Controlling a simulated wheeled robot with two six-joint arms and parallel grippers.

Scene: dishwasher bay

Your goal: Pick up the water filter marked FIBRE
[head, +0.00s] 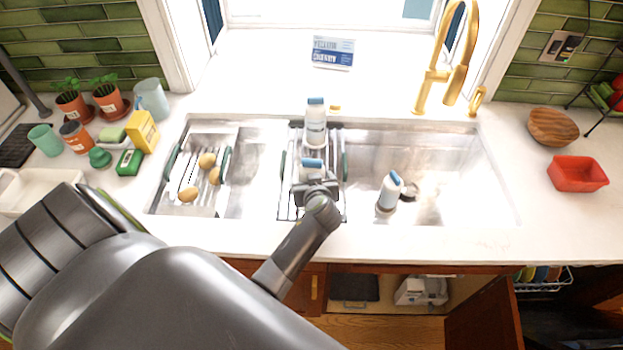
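Three white water filters with blue caps are in view. One filter (316,128) stands upright at the back of the rack (283,192) over the sink's middle. A second filter (312,168) is in front of it, its lower part hidden by my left gripper (317,184). A third filter (388,194) leans a little in the right basin. Their markings are too small to read, so I cannot tell which is FIBRE. My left gripper is right at the second filter; its fingers are too small and covered to show whether they grip. My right gripper is not in view.
The left basin has a rack (188,180) with several potatoes. A gold faucet (440,75) stands behind the right basin. A blue-and-white card (333,52) stands at the window. A red tub (577,173) and wooden bowl (553,127) are at right. The counter front is clear.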

